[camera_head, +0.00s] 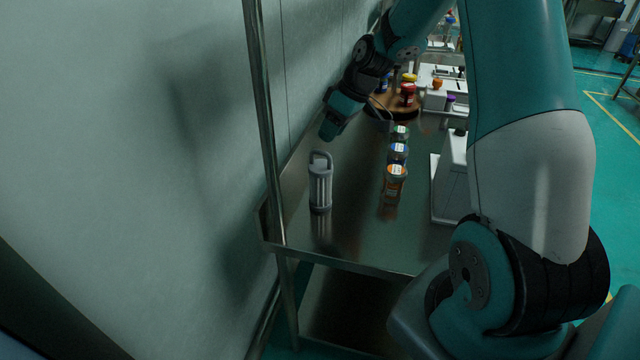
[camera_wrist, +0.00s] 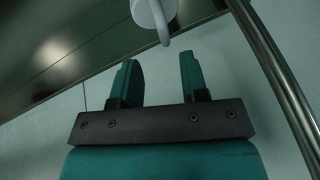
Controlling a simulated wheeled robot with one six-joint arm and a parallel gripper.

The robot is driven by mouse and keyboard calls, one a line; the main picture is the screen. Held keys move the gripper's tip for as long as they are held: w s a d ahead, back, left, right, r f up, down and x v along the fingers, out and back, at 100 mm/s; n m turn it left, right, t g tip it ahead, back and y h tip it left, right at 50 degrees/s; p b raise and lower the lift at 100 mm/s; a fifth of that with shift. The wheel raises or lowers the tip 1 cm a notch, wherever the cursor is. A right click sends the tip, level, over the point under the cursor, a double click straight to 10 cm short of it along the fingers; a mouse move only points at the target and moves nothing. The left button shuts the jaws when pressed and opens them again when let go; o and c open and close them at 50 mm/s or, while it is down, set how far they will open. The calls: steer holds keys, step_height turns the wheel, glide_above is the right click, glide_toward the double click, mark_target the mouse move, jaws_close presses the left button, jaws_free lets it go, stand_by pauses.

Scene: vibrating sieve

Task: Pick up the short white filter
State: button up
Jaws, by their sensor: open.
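The short white filter (camera_head: 320,185) stands upright on the metal table near its left corner in the head view, with a loop handle on top. In the wrist view, its white top and handle (camera_wrist: 155,14) show at the upper edge, just beyond my fingertips and between their lines; the rest is out of frame. My gripper (camera_wrist: 158,60) is open and empty, with its two teal fingers apart. In the head view, my gripper (camera_head: 330,132) is above and slightly behind the filter, not touching it.
A metal post (camera_head: 262,110) and the wall stand close to the left of the filter. Several jars (camera_head: 396,180) stand in a row to its right. A round brown tray (camera_head: 392,104) with bottles is farther back. The metal table (camera_head: 350,235) is bare in front.

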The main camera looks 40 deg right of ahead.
mark_target(320, 152)
steer(key=x, duration=0.4)
steer(key=p+x, duration=0.1)
steer(key=x, duration=0.1)
steer(key=shift+s+a+f, duration=0.2)
steer(key=shift+a+f, duration=0.05)
steer(key=shift+a, duration=0.1)
steer(key=shift+c, duration=0.3)
jaws_close()
